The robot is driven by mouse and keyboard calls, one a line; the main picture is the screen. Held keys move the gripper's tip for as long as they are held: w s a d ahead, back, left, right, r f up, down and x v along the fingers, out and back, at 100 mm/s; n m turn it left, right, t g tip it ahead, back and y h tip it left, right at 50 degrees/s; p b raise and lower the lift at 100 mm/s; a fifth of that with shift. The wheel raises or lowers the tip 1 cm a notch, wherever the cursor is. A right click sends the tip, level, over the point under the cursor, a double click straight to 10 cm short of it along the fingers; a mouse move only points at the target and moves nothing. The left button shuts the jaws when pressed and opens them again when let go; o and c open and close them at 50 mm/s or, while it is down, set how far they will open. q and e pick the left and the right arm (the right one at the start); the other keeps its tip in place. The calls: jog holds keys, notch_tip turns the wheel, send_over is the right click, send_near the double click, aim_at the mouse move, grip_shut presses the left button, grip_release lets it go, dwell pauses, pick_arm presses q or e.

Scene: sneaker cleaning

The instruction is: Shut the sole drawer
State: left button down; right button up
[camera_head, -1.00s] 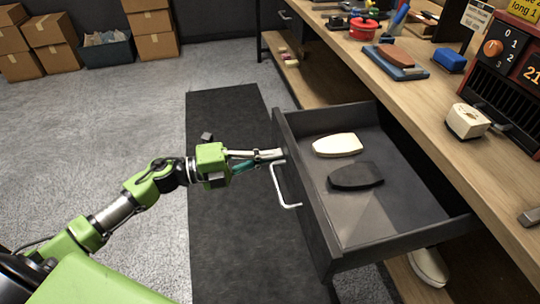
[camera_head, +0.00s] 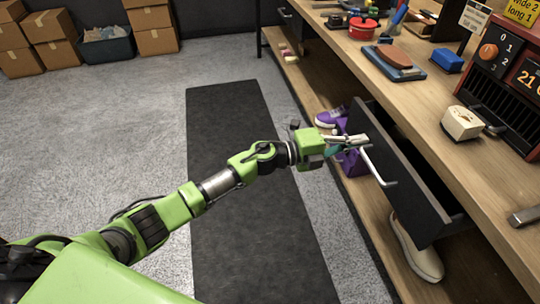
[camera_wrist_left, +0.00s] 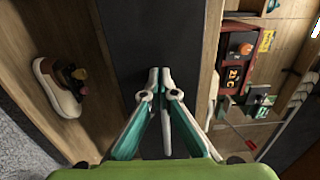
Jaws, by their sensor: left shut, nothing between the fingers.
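The sole drawer (camera_head: 410,185) is a dark drawer under the wooden bench with a pale bar handle (camera_head: 378,172) on its front. It stands partly open, with a narrow dark gap behind its front; the soles inside are hidden. My left gripper (camera_head: 362,142) is shut and empty, its tips at the drawer front near the far end of the handle. In the left wrist view the closed fingertips (camera_wrist_left: 158,75) are over the dark drawer front (camera_wrist_left: 155,25); whether they touch it I cannot tell. My right gripper is out of view.
A purple sneaker (camera_head: 332,117) and a cream shoe (camera_head: 417,252) sit on the lower shelf (camera_head: 372,215) under the bench. The bench top (camera_head: 400,95) carries tools, a red pot (camera_head: 362,28) and a control box (camera_head: 510,70). A dark mat (camera_head: 240,200) covers the floor.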

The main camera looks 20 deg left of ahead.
aim_at(373, 139)
pick_arm(q)
jog(key=x, duration=0.4)
jog(key=shift+w+d+f+b, duration=0.1)
jog(key=shift+w+d+b, duration=0.15)
jog(key=shift+d+b, duration=0.1)
jog(key=shift+w+d, duration=0.4)
jog(key=shift+d, duration=0.1)
jog(key=shift+w+d, duration=0.1)
jog(key=shift+r, duration=0.25)
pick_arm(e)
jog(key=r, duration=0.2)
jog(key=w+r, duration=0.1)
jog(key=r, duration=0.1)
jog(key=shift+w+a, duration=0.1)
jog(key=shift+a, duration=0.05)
pick_arm(q)
jog(key=shift+r, duration=0.1)
